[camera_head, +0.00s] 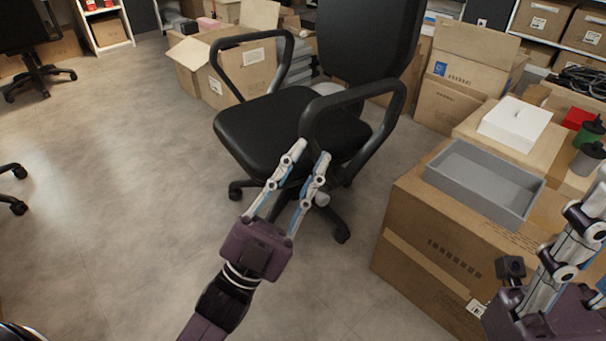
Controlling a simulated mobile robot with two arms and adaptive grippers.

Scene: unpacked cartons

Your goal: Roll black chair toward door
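The black chair (259,131) stands on casters on the grey floor in the middle of the head view, with its backrest toward the back right and two looped armrests. My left gripper (312,153) reaches up from below, its two fingers spread apart at the front of the nearer armrest (379,146). The fingers overlap the armrest's lower front in the picture; I cannot tell whether they touch it. Nothing shows between the fingertips except the armrest behind. My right gripper (590,225) is at the right edge, above the carton, partly cut off, and its fingertips are not clear. No door is in view.
A large carton (420,268) with a grey tray (454,183) and white box (515,123) stands right of the chair. Open cartons (218,71) stand behind it. Another office chair (37,70) is at the far left.

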